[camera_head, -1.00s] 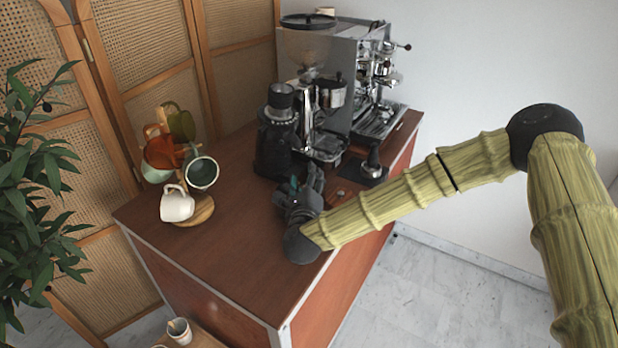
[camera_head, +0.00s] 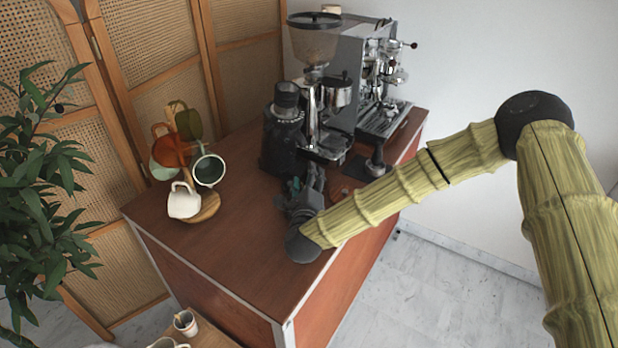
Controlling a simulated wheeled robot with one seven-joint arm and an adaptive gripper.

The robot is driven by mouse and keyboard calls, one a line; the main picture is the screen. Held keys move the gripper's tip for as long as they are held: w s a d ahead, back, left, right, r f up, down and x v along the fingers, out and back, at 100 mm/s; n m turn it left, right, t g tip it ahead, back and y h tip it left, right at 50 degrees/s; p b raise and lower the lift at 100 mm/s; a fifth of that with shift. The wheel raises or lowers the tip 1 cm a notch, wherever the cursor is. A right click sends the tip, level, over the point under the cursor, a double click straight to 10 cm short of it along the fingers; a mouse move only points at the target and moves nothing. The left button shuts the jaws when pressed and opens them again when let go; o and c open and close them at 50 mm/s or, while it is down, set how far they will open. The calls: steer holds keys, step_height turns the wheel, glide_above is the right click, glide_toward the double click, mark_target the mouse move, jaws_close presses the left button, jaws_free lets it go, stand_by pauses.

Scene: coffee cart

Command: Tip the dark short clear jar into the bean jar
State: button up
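My gripper (camera_head: 312,180) is over the front right part of the brown counter (camera_head: 235,265), with its fingers toward the coffee machines. It is small and dark here, and I cannot tell whether it is open or shut or holds anything. A small teal patch shows at its left side. I cannot make out the dark short clear jar or the bean jar; my gripper and wrist hide part of the counter.
A black grinder (camera_head: 284,140), a grinder with a clear hopper (camera_head: 314,42) and an espresso machine (camera_head: 378,85) stand behind my gripper. A mug tree holds a white mug (camera_head: 184,202) and others at left. A plant (camera_head: 40,190) stands far left. The counter's front left is clear.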

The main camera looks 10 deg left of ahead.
steer(key=shift+a+r+n+p, duration=0.1)
steer(key=shift+r+n+p, duration=0.05)
steer(key=shift+n+p, duration=0.75)
steer(key=shift+a+r+n, duration=0.15)
steer(key=shift+n, duration=0.45)
steer(key=shift+a+r+n, duration=0.1)
steer(key=shift+n, duration=0.5)
steer(key=n, duration=0.2)
steer(key=a+n, duration=0.1)
steer(key=n, duration=0.1)
steer(key=shift+r+p, duration=0.3)
steer(key=shift+p, duration=0.05)
steer(key=shift+a+n, duration=0.15)
steer(key=shift+n, duration=0.75)
